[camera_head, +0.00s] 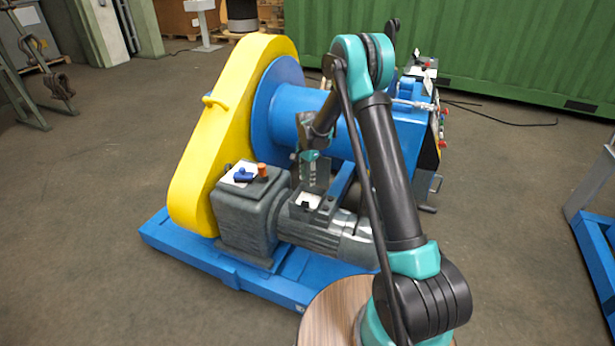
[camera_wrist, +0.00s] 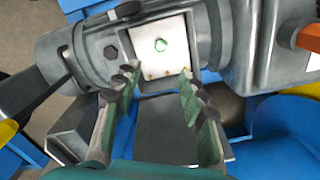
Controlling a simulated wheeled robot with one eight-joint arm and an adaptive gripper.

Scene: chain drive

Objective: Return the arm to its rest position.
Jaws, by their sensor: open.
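My arm reaches up and over the chain drive, bent at a high elbow. My gripper (camera_head: 313,183) points down above the grey motor (camera_head: 322,232) of the drive. In the wrist view its two fingers (camera_wrist: 158,82) are spread apart with nothing between them. I cannot tell whether the fingertips touch the box.
The yellow chain guard (camera_head: 207,140) stands left of the arm, and the blue drum (camera_head: 292,115) lies behind the gripper. A grey gearbox (camera_head: 247,212) sits beside the motor on the blue base frame (camera_head: 190,255). Open floor lies to the left.

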